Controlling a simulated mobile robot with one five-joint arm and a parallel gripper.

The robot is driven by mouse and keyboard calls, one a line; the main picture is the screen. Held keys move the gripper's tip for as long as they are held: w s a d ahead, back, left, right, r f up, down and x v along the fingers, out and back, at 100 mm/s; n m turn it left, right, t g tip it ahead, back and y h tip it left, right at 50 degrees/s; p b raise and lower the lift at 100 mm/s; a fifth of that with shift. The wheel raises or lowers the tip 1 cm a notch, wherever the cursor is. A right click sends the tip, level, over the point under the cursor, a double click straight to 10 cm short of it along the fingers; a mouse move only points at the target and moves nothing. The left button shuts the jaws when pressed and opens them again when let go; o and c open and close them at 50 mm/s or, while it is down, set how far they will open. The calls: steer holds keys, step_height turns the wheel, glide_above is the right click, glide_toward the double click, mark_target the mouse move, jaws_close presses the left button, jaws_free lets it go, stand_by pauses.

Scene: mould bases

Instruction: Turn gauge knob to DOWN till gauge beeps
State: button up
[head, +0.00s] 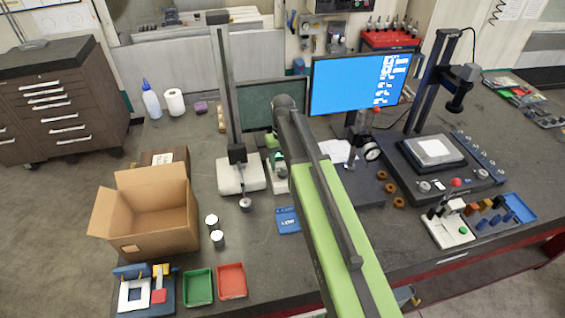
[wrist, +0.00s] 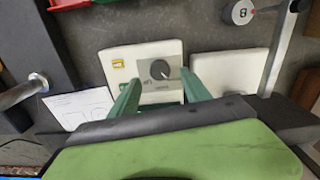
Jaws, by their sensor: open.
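The gauge box (wrist: 115,65) is white with a grey panel, and its round dark knob (wrist: 160,69) sits in the middle of the panel in the wrist view. A small pale mark shows at the knob's lower right; the panel lettering is too small to read. A yellow label is on the box's left. My gripper (wrist: 160,82) is open, its two green fingers on either side of the knob in the picture. Whether they touch it, I cannot tell. In the head view the gauge box (head: 281,183) is partly hidden by my gripper and arm.
A white stand base (head: 238,178) with a tall column is close beside the gauge box. A cardboard box (head: 150,218) and two small cans (head: 217,239) are to the left. A monitor (head: 345,85) stands behind.

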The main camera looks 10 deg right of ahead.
mark_target(283, 173)
step_height(283, 173, up, 13)
steer(key=p, duration=1.1)
steer(key=shift+f, duration=0.1)
